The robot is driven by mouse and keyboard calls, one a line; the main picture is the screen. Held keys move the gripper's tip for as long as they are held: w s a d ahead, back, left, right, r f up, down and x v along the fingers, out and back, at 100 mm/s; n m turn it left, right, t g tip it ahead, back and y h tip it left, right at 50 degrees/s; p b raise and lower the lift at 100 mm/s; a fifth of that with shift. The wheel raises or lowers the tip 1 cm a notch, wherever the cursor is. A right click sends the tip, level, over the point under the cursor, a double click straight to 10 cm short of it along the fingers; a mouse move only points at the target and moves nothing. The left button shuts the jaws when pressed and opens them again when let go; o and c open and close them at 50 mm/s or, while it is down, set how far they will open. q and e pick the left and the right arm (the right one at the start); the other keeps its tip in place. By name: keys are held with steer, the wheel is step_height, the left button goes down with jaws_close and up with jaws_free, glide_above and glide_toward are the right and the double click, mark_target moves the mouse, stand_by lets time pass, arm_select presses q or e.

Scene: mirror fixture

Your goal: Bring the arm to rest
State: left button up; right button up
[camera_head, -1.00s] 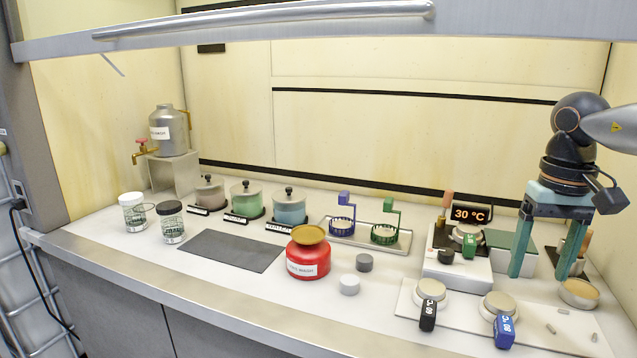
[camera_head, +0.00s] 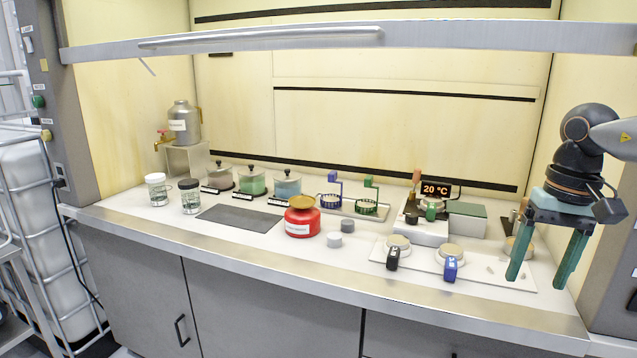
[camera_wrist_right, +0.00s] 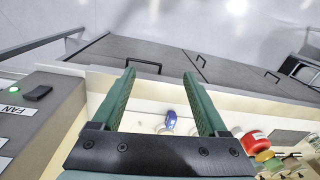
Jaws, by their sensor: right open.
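My right gripper (camera_head: 536,282) hangs with its two green fingers pointing down, at the right end of the bench (camera_head: 330,268). The fingers are apart with nothing between them. In the right wrist view the fingers (camera_wrist_right: 160,75) are also spread and empty, with the bench's front and the grey floor beyond their tips. In the head view the fingers partly cover a round tan-topped item at the bench's right end. My left gripper is in neither view.
A hotplate with a 20 °C display (camera_head: 436,190) stands left of the gripper. Lidded dishes with a black tag (camera_head: 392,257) and a blue tag (camera_head: 450,268) lie in front. A red jar (camera_head: 302,220) stands mid-bench. The sash bar (camera_head: 350,40) crosses above. Floor in front looks clear.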

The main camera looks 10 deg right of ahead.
steer(key=s+a+f+n+t+y+p, duration=0.1)
steer(key=s+f+n+t+y+p, duration=0.15)
steer(key=f+n+t, duration=0.85)
steer(key=s+a+f+n+t+y+p, duration=0.1)
steer(key=s+f+n+t+p, duration=0.2)
steer(key=f+n, duration=1.45)
steer(key=s+a+f+m+g+h+p, duration=0.1)
steer(key=s+a+f+m, duration=0.3)
steer(key=a+m, duration=0.5)
steer(key=s+a+f+m+g+h+p, duration=0.1)
steer(key=s+a+f+m+g, duration=0.3)
steer(key=a+m, duration=0.6)
steer(key=s+f+m, duration=0.1)
steer(key=s+m, duration=0.1)
steer(key=m, duration=0.1)
steer(key=shift+s+a, duration=0.25)
steer(key=shift+s, duration=0.05)
